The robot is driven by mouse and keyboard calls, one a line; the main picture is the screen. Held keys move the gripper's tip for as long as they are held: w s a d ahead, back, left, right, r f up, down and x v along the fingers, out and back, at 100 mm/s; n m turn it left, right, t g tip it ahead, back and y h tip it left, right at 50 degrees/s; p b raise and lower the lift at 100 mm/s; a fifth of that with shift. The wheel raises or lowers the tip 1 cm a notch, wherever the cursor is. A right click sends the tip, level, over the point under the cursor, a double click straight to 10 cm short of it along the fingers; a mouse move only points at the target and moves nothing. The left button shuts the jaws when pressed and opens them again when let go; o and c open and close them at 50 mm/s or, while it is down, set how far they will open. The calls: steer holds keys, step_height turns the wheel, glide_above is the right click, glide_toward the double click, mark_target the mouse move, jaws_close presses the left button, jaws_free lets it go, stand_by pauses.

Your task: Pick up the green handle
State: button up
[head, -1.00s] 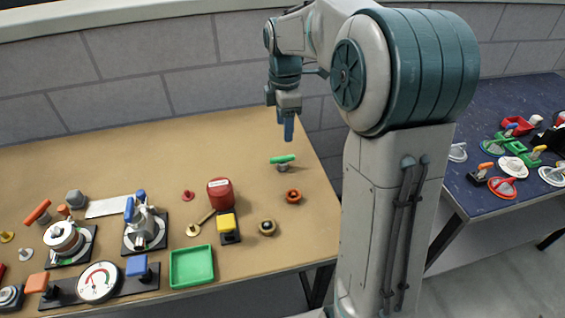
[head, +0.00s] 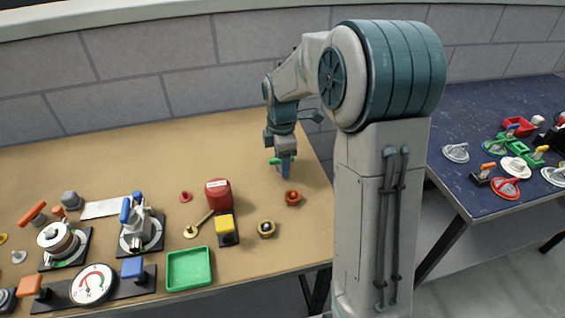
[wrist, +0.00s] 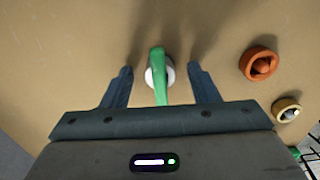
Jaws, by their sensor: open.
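The green handle (wrist: 159,72) stands on a pale round base on the tan table, and in the wrist view it lies between my two fingers. My gripper (wrist: 160,82) is open, with a finger on each side of the handle and visible gaps to both. In the head view my gripper (head: 286,170) is low over the right part of the table and hides most of the green handle (head: 273,161); only a bit of green shows beside the fingers.
An orange ring-shaped part (head: 293,198) and a brass ring (head: 266,229) sit nearby towards the front. A red canister (head: 218,193) and a yellow-topped block (head: 225,224) stand to the left. A green tray (head: 189,281) lies at the front edge. The table behind the handle is clear.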

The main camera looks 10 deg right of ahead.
steer(key=c, duration=1.1)
steer(key=shift+c, duration=0.2)
